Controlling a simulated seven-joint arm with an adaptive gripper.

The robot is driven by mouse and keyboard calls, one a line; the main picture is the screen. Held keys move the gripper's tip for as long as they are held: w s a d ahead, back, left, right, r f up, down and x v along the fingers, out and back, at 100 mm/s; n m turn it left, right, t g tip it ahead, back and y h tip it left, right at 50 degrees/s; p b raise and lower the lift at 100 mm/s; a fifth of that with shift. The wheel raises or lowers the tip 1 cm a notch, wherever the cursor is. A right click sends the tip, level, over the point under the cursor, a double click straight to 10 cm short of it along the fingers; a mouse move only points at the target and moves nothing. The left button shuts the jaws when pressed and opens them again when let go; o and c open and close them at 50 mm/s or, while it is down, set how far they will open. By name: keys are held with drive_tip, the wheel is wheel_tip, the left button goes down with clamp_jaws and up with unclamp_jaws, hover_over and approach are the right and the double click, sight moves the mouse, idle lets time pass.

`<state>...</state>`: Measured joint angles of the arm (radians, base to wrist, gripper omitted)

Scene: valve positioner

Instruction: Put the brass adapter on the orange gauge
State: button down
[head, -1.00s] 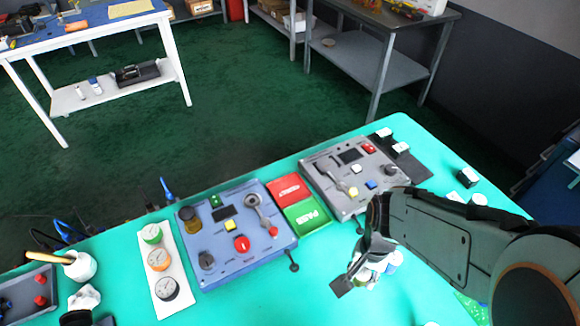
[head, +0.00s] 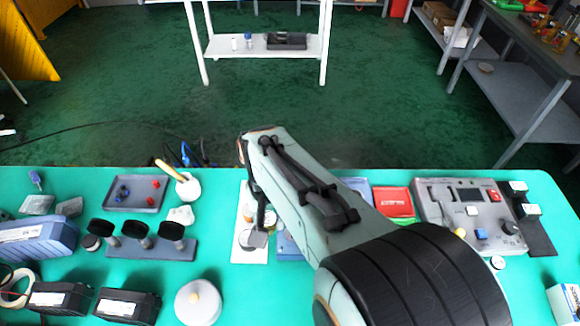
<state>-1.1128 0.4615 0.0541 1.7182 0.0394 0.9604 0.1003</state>
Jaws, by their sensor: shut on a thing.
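The white plate (head: 250,257) with the gauges lies on the teal bench, left of the blue panel. The orange gauge (head: 248,213) shows only in part, at the left edge of my gripper. My gripper (head: 262,232) is over this plate, and its fingers hide most of the gauges. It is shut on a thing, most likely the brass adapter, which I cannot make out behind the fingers. I cannot tell whether that thing touches the gauge.
My arm covers most of the blue panel (head: 287,246). A red bin (head: 393,203) and a grey panel (head: 450,213) stand to the right. A mortar with pestle (head: 188,187), a grey tray (head: 135,200) and a stand with black discs (head: 150,247) are to the left.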

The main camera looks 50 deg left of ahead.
drive_tip(key=w+a+f, duration=0.1)
drive_tip(key=a+f, duration=0.2)
drive_tip(key=a, duration=0.1)
drive_tip(key=w+a+f, duration=0.2)
drive_tip(key=a+f, duration=0.1)
drive_tip(key=a, duration=0.1)
drive_tip(key=w+a+f, duration=0.1)
drive_tip(key=a+f, duration=0.3)
drive_tip(key=a, duration=0.1)
drive_tip(key=shift+w, duration=0.35)
drive_tip(key=shift+a+f, duration=0.1)
drive_tip(key=shift+f, duration=1.45)
drive_tip(key=shift+f, duration=0.15)
drive_tip(key=c, duration=0.8)
unclamp_jaws()
